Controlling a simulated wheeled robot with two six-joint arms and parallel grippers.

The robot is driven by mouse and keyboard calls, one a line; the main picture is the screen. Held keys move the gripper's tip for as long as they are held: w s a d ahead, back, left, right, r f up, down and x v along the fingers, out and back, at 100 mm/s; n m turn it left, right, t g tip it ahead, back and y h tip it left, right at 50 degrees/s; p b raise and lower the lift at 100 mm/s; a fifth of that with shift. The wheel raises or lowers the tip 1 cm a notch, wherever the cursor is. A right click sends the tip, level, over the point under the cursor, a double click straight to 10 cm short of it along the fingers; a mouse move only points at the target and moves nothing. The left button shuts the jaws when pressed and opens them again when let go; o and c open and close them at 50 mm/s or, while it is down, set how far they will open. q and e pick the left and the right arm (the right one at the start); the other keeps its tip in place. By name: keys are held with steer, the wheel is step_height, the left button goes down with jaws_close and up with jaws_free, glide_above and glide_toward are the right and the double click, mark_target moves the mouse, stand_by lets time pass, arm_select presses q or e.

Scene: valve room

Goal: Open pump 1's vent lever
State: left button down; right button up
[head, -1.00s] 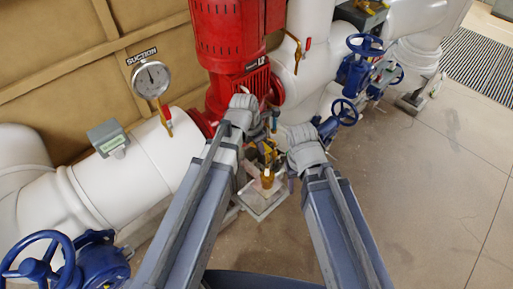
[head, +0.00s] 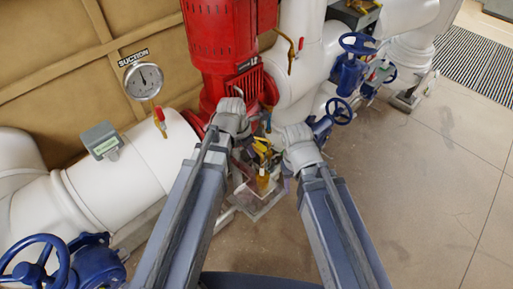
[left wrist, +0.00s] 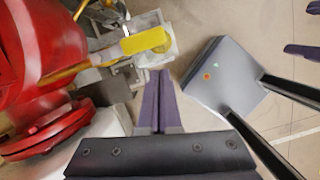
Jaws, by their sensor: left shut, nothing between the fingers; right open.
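The red pump (head: 225,60) stands upright at the upper middle of the head view, and its red body (left wrist: 40,50) fills the left of the left wrist view. A yellow-handled lever (left wrist: 146,41) lies across the top middle of the left wrist view on a brass stem; yellow parts (head: 262,148) also show between my wrists in the head view. My left gripper (left wrist: 160,74) is shut and empty, its purple tips just below the yellow handle in the picture; contact cannot be told. My right gripper (left wrist: 302,30) shows purple fingers, apart and empty, at the right edge.
A suction gauge (head: 143,77) and white pipe (head: 125,165) are at left. Blue handwheels stand at lower left (head: 35,262) and right (head: 340,110). A pale tray-like base (head: 262,207) lies below the yellow parts. Open floor (head: 430,190) is at right.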

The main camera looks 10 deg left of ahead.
arm_select(q)
steer(key=s+p+v, duration=0.1)
steer(key=p+v, duration=0.8)
steer(key=v, duration=0.1)
steer(key=shift+s+a+p, duration=0.25)
steer(key=shift+s+p, duration=0.1)
steer(key=s+d+f+m+g+y+b, duration=0.1)
steer(key=s+d+f+m+b, duration=0.2)
steer(key=m, duration=1.1)
steer(key=s+d+f+m+g+y+b, duration=0.1)
steer(key=s+d+f+m+y+b, duration=0.1)
steer(key=m, duration=1.3)
steer(key=s+d+f+b, duration=0.1)
steer(key=s+f+b, duration=0.1)
steer(key=s, duration=0.1)
steer(key=shift+d+f+m, duration=0.15)
steer(key=shift+f+m, duration=0.15)
